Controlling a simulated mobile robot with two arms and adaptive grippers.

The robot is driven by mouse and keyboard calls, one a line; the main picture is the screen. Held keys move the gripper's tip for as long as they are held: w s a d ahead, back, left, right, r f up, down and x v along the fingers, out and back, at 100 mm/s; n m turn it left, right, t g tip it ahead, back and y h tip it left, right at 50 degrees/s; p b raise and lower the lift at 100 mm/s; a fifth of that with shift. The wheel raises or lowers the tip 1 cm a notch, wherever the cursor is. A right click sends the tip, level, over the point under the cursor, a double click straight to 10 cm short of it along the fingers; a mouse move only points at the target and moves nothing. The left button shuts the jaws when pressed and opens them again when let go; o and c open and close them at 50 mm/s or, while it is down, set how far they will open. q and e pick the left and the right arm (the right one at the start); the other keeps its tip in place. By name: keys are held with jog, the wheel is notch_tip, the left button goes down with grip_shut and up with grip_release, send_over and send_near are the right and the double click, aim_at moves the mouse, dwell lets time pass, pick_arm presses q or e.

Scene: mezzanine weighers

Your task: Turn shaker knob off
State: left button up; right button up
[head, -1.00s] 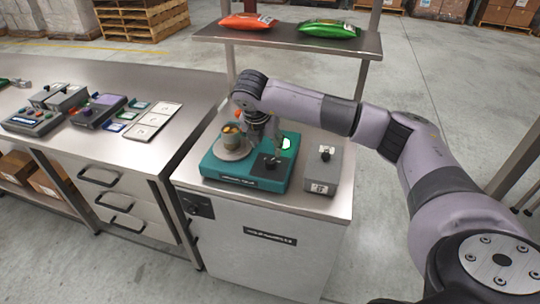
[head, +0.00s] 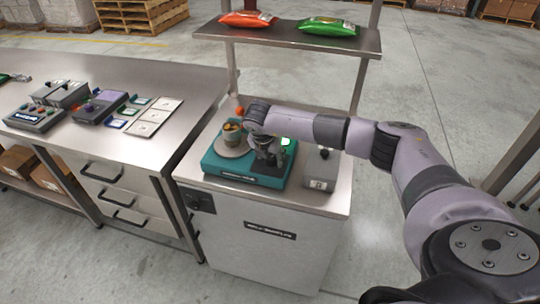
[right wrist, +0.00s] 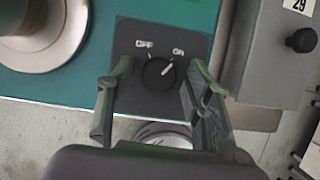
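The shaker is a teal box (head: 222,165) on the metal cabinet top, with a round plate carrying a cup (head: 232,134). In the right wrist view its black knob (right wrist: 158,73) sits on a dark panel marked OFF and ON. The knob's white pointer line is turned toward ON. My right gripper (right wrist: 155,85) is open, with one finger on each side of the knob and no visible contact. In the head view the right gripper (head: 268,157) is over the shaker's front and hides the knob. My left gripper is not in view.
A grey box (head: 320,168) with a small black knob stands just right of the shaker. A shelf (head: 290,38) with orange and green bags is above and behind. A bench (head: 60,75) with several devices is at left.

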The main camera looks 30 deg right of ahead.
jog(key=c, duration=1)
jog(key=n+b, duration=0.2)
jog(key=shift+d+f+t+y+b, duration=0.1)
jog(key=shift+f+t+y+b, duration=0.1)
jog(key=shift+t+y+b, duration=0.1)
jog(key=n+y+b, duration=0.1)
jog(key=n+b, duration=0.1)
jog(key=n+t+b, duration=0.1)
jog(key=n+b, duration=0.2)
jog(key=shift+y, duration=0.4)
jog(key=n+y+b, duration=0.1)
jog(key=n+b, duration=0.1)
jog(key=n, duration=0.1)
jog(key=shift+d+r+n+b, duration=0.1)
jog(key=shift+d+n+b, duration=0.05)
jog(key=shift+n+b, duration=0.25)
jog(key=shift+r+n+y+b, duration=0.1)
jog(key=shift+n+y+b, duration=0.55)
jog(key=shift+n, duration=0.85)
jog(key=o, duration=1.2)
jog(key=shift+c, duration=0.2)
